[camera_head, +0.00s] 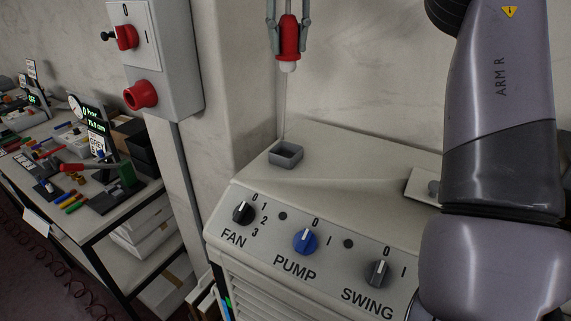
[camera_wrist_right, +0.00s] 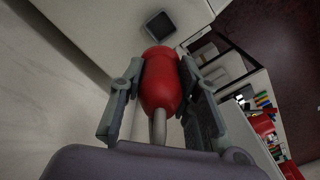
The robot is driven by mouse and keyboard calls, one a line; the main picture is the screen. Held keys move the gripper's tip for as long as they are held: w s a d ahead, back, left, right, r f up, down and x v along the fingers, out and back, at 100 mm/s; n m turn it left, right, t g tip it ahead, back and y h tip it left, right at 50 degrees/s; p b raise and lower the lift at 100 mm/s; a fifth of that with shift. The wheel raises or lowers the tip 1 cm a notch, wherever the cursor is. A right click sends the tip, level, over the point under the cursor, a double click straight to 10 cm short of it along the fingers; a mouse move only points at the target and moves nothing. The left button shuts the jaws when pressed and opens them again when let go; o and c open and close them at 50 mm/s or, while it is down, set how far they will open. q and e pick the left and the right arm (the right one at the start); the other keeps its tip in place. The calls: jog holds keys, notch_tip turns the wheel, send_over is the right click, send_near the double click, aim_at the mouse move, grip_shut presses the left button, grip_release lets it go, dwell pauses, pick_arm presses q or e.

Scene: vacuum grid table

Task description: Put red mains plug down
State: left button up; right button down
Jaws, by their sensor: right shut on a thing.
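The red mains plug (camera_head: 289,38) is near the top of the head view, with its pale end pointing down. My right gripper (camera_head: 290,48) is shut on it and holds it in the air above the pale cabinet (camera_head: 340,150). A small grey open-topped box (camera_head: 286,155) sits on the cabinet top below the plug, apart from it. In the right wrist view the plug (camera_wrist_right: 163,82) is between the two fingers, with a grey cord (camera_wrist_right: 158,127) at its near end. The box (camera_wrist_right: 160,26) shows beyond the plug. My left gripper is not in view.
The cabinet front has a FAN knob (camera_head: 243,212), a blue PUMP knob (camera_head: 305,241) and a SWING knob (camera_head: 378,274). A grey switch box (camera_head: 165,60) with red controls is on the left. A cluttered bench (camera_head: 85,230) stands further left. The cabinet top around the small box is clear.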

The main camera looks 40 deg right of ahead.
aim_at(286, 71)
jog(key=shift+n, duration=0.3)
jog(key=shift+f, duration=0.3)
notch_tip(286, 71, down, 6)
jog(key=shift+w+a+r+b, duration=0.1)
jog(key=shift+w+a+b, duration=0.05)
jog(key=shift+b, duration=0.3)
notch_tip(286, 71, down, 14)
jog(key=shift+r+p, duration=0.25)
jog(key=shift+p, duration=0.95)
jog(key=shift+f, duration=0.2)
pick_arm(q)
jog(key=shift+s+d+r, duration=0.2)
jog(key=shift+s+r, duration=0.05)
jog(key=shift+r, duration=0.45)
